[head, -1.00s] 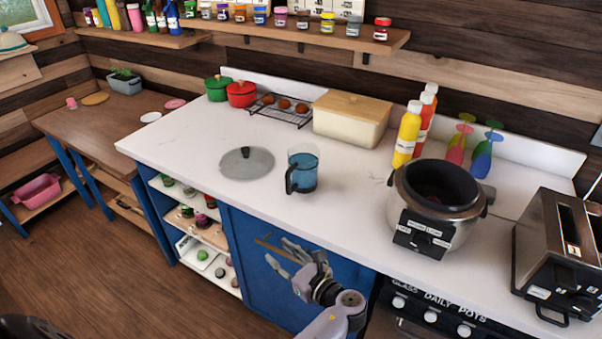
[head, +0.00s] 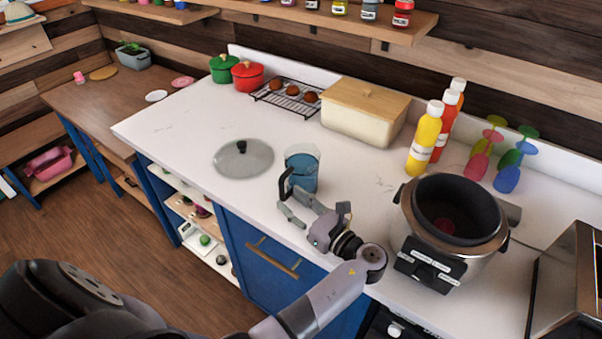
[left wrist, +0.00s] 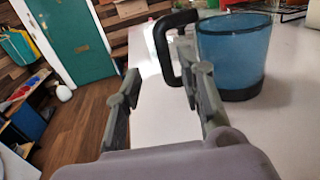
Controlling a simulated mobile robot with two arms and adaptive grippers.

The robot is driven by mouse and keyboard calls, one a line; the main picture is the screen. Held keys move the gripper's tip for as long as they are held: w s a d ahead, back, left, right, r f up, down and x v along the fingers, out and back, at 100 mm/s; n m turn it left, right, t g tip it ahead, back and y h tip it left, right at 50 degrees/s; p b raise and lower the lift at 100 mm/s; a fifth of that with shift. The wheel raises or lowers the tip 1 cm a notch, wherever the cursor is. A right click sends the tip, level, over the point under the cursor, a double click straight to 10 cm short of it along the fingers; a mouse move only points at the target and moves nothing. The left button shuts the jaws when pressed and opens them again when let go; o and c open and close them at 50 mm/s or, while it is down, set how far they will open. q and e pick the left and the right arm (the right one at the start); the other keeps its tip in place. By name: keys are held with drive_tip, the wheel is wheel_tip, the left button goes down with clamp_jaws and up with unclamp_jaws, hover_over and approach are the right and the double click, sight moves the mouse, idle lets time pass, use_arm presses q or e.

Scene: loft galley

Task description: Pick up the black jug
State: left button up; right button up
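The jug is a see-through blue vessel with a black handle and dark base; in the head view the jug (head: 305,174) stands upright on the white counter (head: 190,125). Its black handle (left wrist: 160,48) faces my left gripper. My left gripper (head: 296,206) is open and empty at the counter's front edge, just in front of the jug. In the left wrist view, the fingers (left wrist: 160,95) are spread apart. The handle shows ahead, close to the right finger and partly overlapped by it; I cannot tell whether they touch. My right gripper is not in view.
A glass lid (head: 243,158) lies left of the jug. A slow cooker (head: 450,225) stands to the right, near my left arm. Behind are a lidded bin (head: 362,118), a wire rack (head: 285,98), red and green pots, and bottles (head: 425,140). Counter around the jug is clear.

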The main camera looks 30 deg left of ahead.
sight(284, 192)
use_arm(q)
drive_tip(key=shift+w+a+r+p, duration=0.15)
drive_tip(key=shift+a+p, duration=0.15)
drive_tip(key=shift+a, duration=0.25)
drive_tip(key=shift+w+a+r+p, duration=0.15)
drive_tip(key=shift+a+p, duration=0.1)
drive_tip(key=shift+a, duration=0.3)
drive_tip(key=shift+w+a+f+p, duration=0.15)
drive_tip(key=shift+w+a, duration=0.2)
drive_tip(key=shift+a, duration=0.2)
drive_tip(key=shift+w+a+f+p, duration=0.15)
drive_tip(key=shift+w+a, duration=0.15)
drive_tip(key=shift+a, duration=0.25)
drive_tip(key=shift+w+a+f, duration=0.1)
drive_tip(key=shift+w+a, duration=0.05)
drive_tip(key=shift+a, duration=0.2)
drive_tip(key=c, duration=0.8)
clamp_jaws()
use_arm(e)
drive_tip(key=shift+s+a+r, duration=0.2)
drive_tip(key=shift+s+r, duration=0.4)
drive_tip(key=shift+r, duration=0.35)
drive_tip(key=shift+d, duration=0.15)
